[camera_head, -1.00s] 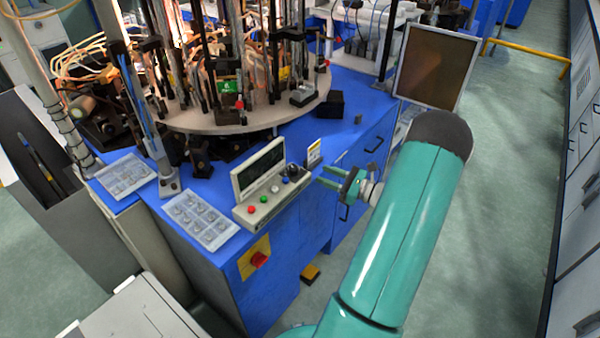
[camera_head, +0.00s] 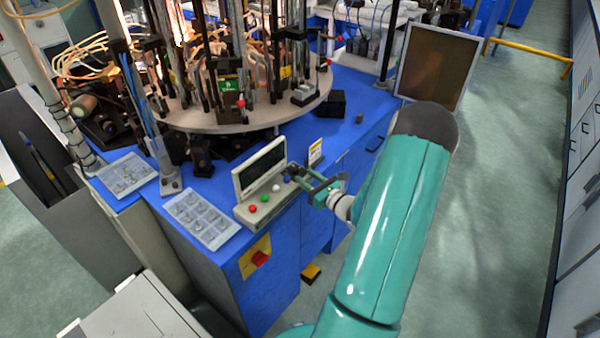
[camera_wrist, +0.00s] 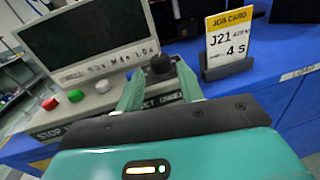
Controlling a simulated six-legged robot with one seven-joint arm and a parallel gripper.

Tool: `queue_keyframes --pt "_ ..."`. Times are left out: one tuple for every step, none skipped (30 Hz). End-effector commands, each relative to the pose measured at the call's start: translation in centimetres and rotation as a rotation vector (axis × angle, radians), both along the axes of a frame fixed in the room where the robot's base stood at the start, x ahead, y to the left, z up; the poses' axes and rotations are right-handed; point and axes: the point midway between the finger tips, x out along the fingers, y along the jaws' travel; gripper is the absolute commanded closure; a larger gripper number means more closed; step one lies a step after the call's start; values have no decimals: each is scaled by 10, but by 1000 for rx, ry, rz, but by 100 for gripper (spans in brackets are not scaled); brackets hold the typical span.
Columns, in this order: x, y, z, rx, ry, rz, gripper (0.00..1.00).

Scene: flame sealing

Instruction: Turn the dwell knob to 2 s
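The dwell knob (camera_wrist: 160,66) is a black knob at the right end of the pale control panel (camera_wrist: 112,101), which also shows in the head view (camera_head: 246,212). In the wrist view my gripper (camera_wrist: 159,73) is open, with its two teal fingertips on either side of the knob and a visible gap to each. I cannot tell how deep the fingers reach around it. In the head view my gripper (camera_head: 300,181) is at the panel's right end and partly covers the knob. The knob's pointer and setting are not readable.
A red button (camera_wrist: 50,103), a green button (camera_wrist: 76,95) and a white button (camera_wrist: 102,86) sit left of the knob. A dark screen (camera_wrist: 85,40) stands behind them. A job card (camera_wrist: 229,40) reading "J21" and "4 S" stands close on the right.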

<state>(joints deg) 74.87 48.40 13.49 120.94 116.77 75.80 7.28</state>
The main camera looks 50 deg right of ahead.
Motion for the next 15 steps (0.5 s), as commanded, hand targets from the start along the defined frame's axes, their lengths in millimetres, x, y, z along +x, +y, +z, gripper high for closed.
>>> queue_keyframes --pt "10 0 0 0 -1 3 63" --pt "15 0 0 1 -1 2 63" --pt "21 -1 0 0 -1 2 63" --pt "25 -1 0 -1 -1 2 63" --pt "28 -2 0 0 0 2 63" --pt "32 -2 0 0 0 2 63" --pt "34 -2 0 0 0 1 63" --pt "36 -2 0 0 -1 1 63" --pt "38 -3 0 0 -1 0 63" --pt "38 -3 0 0 -1 0 63" --pt "39 -3 0 0 -1 0 63" --pt "39 -3 0 0 -1 0 63" --pt "39 -3 0 0 -1 0 63" --pt "39 -3 0 0 -1 0 63" --pt "39 -3 0 0 -1 0 63"
